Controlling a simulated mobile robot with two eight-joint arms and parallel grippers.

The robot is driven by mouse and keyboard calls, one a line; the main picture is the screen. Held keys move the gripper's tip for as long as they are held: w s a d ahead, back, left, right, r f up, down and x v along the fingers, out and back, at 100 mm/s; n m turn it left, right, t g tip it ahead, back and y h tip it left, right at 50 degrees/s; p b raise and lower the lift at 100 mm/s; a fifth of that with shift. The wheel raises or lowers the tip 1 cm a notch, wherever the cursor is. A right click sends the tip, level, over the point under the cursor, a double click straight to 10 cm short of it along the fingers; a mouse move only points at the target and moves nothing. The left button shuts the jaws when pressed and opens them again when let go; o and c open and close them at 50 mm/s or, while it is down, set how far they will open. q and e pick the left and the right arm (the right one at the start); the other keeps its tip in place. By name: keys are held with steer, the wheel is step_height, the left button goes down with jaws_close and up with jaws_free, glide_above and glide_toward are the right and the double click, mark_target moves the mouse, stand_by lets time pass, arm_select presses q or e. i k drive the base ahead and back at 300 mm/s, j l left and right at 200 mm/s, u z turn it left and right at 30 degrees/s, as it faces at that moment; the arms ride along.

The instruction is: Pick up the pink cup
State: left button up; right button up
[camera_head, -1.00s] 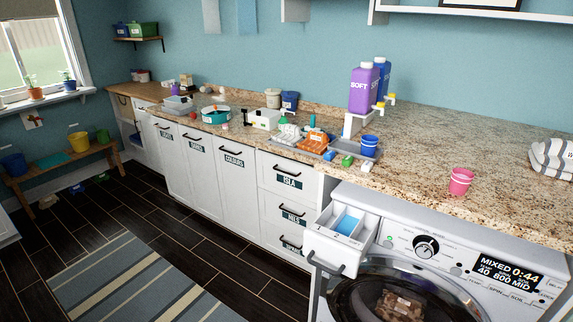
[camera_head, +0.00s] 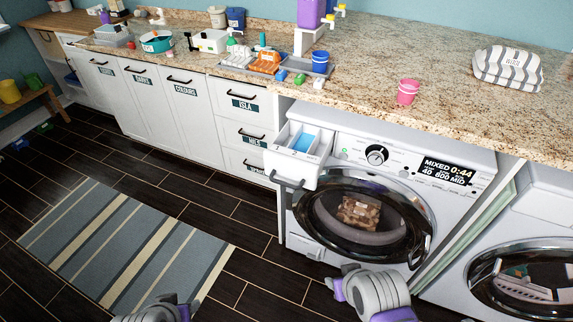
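The pink cup (camera_head: 407,92) stands upright on the granite countertop (camera_head: 450,110), near its front edge above the washing machine. Nothing touches it. Parts of my two arms show at the bottom of the head view, low in front of the washer and over the floor by the rug. They are well below and apart from the cup. I cannot make out the fingertips of either gripper.
The detergent drawer (camera_head: 292,153) of the washing machine (camera_head: 400,155) is pulled out below and left of the cup. A blue cup (camera_head: 320,62) stands left on the counter near a grey tray. A striped towel bundle (camera_head: 508,69) lies to the right. Counter around the pink cup is clear.

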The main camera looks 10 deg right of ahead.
mark_target(408, 88)
steer(key=z, duration=0.4)
steer(key=l+z, duration=0.15)
steer(key=z, duration=0.6)
